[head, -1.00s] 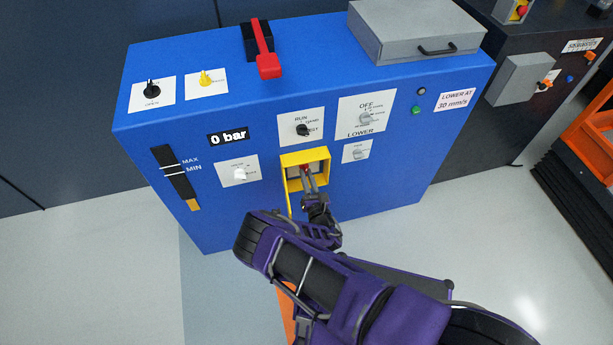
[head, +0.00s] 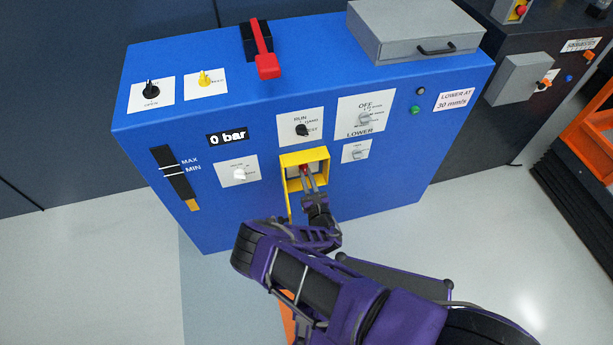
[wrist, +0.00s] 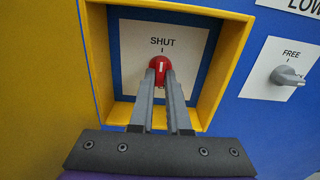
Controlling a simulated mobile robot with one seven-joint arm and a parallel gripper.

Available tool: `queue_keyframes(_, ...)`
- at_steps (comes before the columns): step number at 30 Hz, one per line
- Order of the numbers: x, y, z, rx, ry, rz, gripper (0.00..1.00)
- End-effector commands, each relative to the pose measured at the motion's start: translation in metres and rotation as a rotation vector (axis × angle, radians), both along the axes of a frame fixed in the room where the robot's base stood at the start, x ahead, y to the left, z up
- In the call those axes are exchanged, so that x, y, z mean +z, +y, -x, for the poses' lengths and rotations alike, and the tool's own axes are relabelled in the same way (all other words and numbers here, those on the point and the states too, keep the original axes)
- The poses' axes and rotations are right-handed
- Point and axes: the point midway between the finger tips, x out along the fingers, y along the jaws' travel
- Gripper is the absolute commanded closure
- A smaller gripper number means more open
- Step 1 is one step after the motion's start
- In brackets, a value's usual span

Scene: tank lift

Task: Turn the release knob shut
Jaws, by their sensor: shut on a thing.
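The red release knob (wrist: 159,66) sits inside a yellow frame (wrist: 237,58) on a white plate (wrist: 190,42) with the word SHUT above it. Its white pointer line points up toward the SHUT mark. My gripper (wrist: 161,80) is shut on the knob, one grey finger on each side. In the head view the knob (head: 304,169) shows small between my fingertips, within the yellow frame on the front of the blue cabinet (head: 400,170). The lower part of the knob is hidden by my fingers.
The frame's side walls stand close around my fingers. The floor in front is clear.

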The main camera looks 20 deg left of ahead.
Motion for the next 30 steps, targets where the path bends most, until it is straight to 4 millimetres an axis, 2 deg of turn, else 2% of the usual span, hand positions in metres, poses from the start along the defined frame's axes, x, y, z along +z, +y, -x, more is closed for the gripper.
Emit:
queue_keyframes(1,0.0021,-0.0003,-0.0012,-0.002,-0.005,-0.002,0.81)
queue_keyframes(5,0.0015,-0.0003,-0.0009,-0.001,-0.003,-0.002,0.58)
queue_keyframes(6,0.0013,-0.0002,-0.0007,-0.001,-0.003,-0.002,0.55)
queue_keyframes(14,0.0005,-0.0001,-0.0003,0.0,0.001,-0.003,0.55)
queue_keyframes(19,0.0004,-0.0002,-0.0004,-0.002,0.037,-0.062,0.55)
queue_keyframes(30,0.0013,0.0006,-0.0003,-0.004,0.283,-0.468,0.55)
